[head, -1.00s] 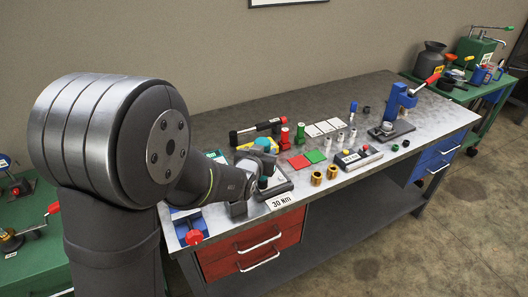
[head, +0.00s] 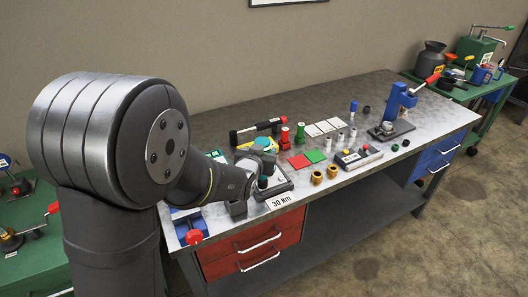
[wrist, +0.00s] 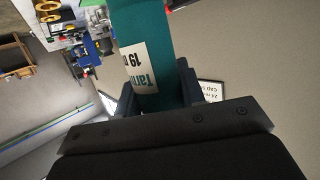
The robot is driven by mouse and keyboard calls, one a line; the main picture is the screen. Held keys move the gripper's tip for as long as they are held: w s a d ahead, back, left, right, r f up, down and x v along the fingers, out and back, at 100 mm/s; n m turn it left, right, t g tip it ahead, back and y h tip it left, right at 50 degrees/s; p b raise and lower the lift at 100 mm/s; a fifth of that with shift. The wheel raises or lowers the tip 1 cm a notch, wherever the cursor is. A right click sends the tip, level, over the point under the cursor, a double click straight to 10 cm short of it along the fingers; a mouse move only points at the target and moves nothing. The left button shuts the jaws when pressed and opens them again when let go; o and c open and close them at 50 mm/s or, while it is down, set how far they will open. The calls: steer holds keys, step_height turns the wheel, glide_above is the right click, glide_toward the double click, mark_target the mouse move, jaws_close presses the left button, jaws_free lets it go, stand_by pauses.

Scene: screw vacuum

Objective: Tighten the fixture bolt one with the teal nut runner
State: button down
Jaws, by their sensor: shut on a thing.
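The teal nut runner (wrist: 143,28) fills the upper middle of the wrist view, with a cream label showing "19". My gripper (wrist: 158,92) is shut on it, one dark finger on each side. In the head view, a bit of teal (head: 264,142) shows at my gripper (head: 257,160), which is over the left part of the bench. A grey fixture plate (head: 284,188) lies just below and in front of it. My gripper and arm partly cover the plate. I cannot make out bolt one or whether the tool touches it.
A "30 Nm" card (head: 282,200) lies at the bench's front edge. A blue press (head: 397,104) stands farther right. The bench's back right is clear.

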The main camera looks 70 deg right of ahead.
mark_target(263, 138)
steer(key=shift+r, duration=2.5)
